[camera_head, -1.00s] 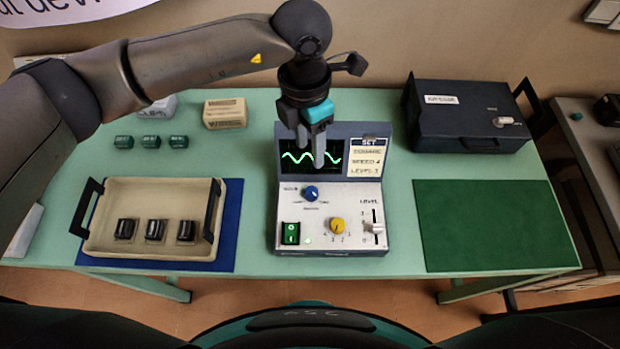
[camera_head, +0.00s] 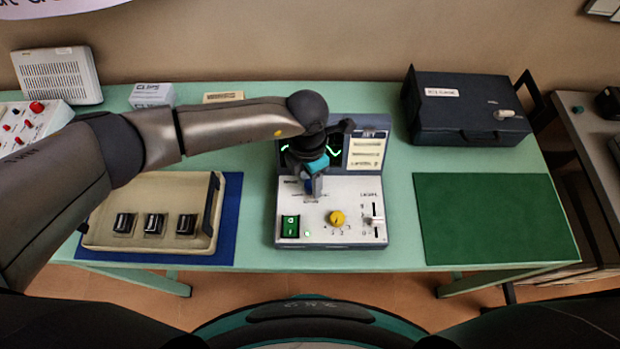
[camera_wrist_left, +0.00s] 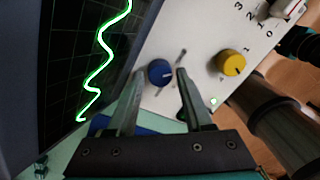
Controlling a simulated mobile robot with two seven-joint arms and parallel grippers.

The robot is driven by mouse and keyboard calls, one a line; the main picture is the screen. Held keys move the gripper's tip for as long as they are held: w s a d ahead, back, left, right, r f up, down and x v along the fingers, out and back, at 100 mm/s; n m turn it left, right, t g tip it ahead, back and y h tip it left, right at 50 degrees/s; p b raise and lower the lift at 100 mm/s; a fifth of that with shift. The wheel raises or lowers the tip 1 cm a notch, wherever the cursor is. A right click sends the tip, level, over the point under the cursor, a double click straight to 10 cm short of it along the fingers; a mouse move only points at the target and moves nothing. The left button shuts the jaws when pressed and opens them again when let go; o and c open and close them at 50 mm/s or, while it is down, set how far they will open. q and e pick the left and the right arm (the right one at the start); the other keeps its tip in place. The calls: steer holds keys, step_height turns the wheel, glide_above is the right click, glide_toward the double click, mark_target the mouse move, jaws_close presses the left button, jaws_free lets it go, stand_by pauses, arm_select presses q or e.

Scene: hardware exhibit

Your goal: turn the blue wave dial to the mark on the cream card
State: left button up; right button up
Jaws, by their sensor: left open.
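The blue wave dial (camera_wrist_left: 160,72) sits on the console's white panel. In the left wrist view it lies between the two fingers of my left gripper (camera_wrist_left: 155,85), which is open; I cannot tell whether either finger touches it. In the head view my left gripper (camera_head: 312,188) is over the dial and hides most of it. The cream card (camera_head: 366,153) is on the console's upright back, right of the screen; its small print is hard to read here. The console (camera_head: 345,190) stands on the green table. My right gripper is not in view.
Beside the dial are a yellow knob (camera_head: 337,217), a green switch (camera_head: 290,226) and a level slider (camera_head: 374,220). The screen (camera_wrist_left: 85,60) shows a green wave. A cream tray (camera_head: 100,240) is at left, a dark case (camera_head: 465,118) at back right. The green mat (camera_head: 495,220) is bare.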

arm_select(q)
steer(key=shift+f, duration=0.1)
steer(key=shift+c, duration=0.4)
jaws_close()
steer(key=m+b, duration=0.3)
steer(key=m, duration=0.1)
steer(key=shift+w+f+b, duration=0.1)
steer(key=shift+f+b, duration=0.05)
steer(key=shift+b, duration=0.15)
steer(key=shift+d+m+y+b, duration=0.1)
steer(key=shift+m+y+b, duration=0.2)
steer(key=shift+m+b, duration=1.9)
steer(key=shift+m+p, duration=0.3)
steer(key=shift+o, duration=0.4)
jaws_free()
steer(key=shift+r, duration=0.2)
